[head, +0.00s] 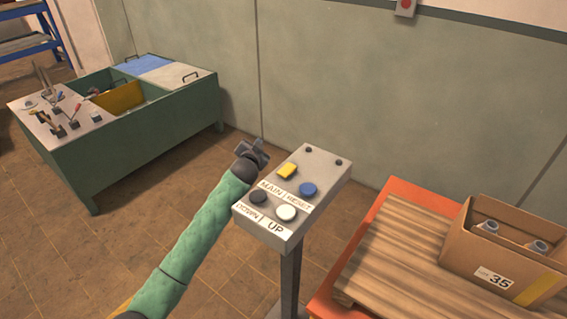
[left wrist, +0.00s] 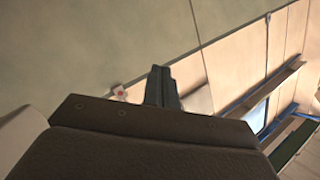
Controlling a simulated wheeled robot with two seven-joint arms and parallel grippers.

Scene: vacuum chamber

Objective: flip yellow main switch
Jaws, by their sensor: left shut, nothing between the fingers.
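The yellow main switch (head: 287,171) sits on the upper left of a grey control box (head: 325,178) on a post, above the label reading MAIN. My left gripper (head: 260,148) is shut and empty, just beyond the box's left edge. It is to the upper left of the yellow switch and apart from it in the picture. In the left wrist view the shut fingers (left wrist: 162,88) point toward the wall, and the switch is not seen there. My right gripper is not in view.
A blue button (head: 308,189), a black button (head: 258,197) and a white button (head: 286,213) share the box. A cardboard box (head: 500,255) stands on a wooden pallet (head: 400,245) at right. A green bench (head: 150,135) stands at back left. Floor between is clear.

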